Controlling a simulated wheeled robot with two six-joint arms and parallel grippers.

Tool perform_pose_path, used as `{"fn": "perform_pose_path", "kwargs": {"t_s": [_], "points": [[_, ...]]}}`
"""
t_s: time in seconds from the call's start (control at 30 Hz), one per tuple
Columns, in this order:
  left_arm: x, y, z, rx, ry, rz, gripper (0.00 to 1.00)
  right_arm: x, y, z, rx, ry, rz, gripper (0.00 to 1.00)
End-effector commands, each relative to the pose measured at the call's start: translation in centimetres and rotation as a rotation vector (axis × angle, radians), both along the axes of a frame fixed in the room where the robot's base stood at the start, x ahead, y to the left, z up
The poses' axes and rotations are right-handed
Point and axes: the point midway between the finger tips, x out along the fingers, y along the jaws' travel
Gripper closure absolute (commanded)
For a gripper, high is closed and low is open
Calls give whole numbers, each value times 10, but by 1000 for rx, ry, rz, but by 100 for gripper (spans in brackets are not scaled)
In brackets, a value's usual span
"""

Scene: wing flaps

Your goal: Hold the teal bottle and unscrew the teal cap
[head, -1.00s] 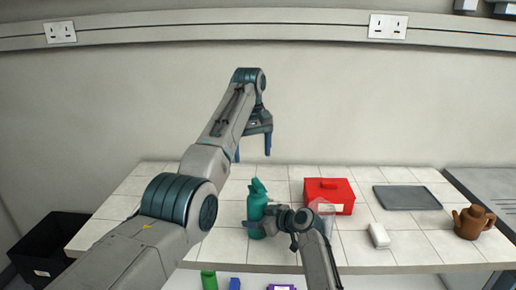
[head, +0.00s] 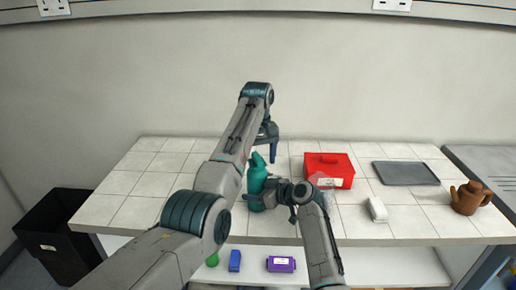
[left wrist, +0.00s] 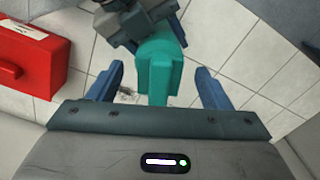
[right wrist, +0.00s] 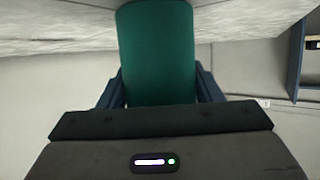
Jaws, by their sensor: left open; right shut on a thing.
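The teal bottle (head: 256,186) stands upright on the tiled table, its teal cap (head: 258,161) on top. My right gripper (head: 262,195) is shut on the bottle's body from the right; the right wrist view shows the body (right wrist: 157,50) between its fingers. My left gripper (head: 272,150) is open, pointing down just above and beside the cap in the head view. In the left wrist view the cap (left wrist: 155,65) lies between and beyond the open fingers (left wrist: 158,88), apart from them. Part of the bottle is hidden behind my right gripper.
A red box (head: 330,172) stands right of the bottle, a clear cup (head: 322,181) partly in front of it. A white block (head: 377,209), a grey tray (head: 405,173) and a brown teapot (head: 467,198) are further right. A black bin (head: 58,237) stands left. Below are blue (head: 235,261) and purple (head: 281,264) items.

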Motion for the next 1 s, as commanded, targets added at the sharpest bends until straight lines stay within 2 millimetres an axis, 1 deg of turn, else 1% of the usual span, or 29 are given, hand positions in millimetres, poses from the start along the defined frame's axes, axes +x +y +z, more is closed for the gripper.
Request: {"fn": "perform_pose_path", "kwargs": {"t_s": [0.3, 0.33, 0.37, 0.5, 0.53, 0.67, 0.77, 0.87, 1.0], "points": [[0, 0, -3, 0, -1, 0, 28, 0, 0, 0, 0, 0, 0, 69], [0, 0, -3, 0, 0, 0, 32, 0, 0, 0, 0, 0, 0, 69], [0, 0, -3, 0, 0, 0, 37, 0, 0, 0, 0, 0, 0, 69], [0, 0, -3, 0, 0, 0, 65, 0, 0, 0, 0, 0, 0, 69], [0, 0, -3, 0, 0, 0, 68, 0, 0, 0, 0, 0, 0, 69], [0, 0, -3, 0, 0, 7, 68, 0, 0, 0, 0, 0, 0, 69], [0, 0, -3, 0, 0, 45, 68, 0, 0, 0, 0, 0, 0, 69], [1, -1, -3, 0, 0, 125, 68, 0, 0, 0, 0, 0, 0, 69], [1, -2, -3, 0, 0, 295, 68, 0, 0, 0, 0, 0, 0, 69]]}}
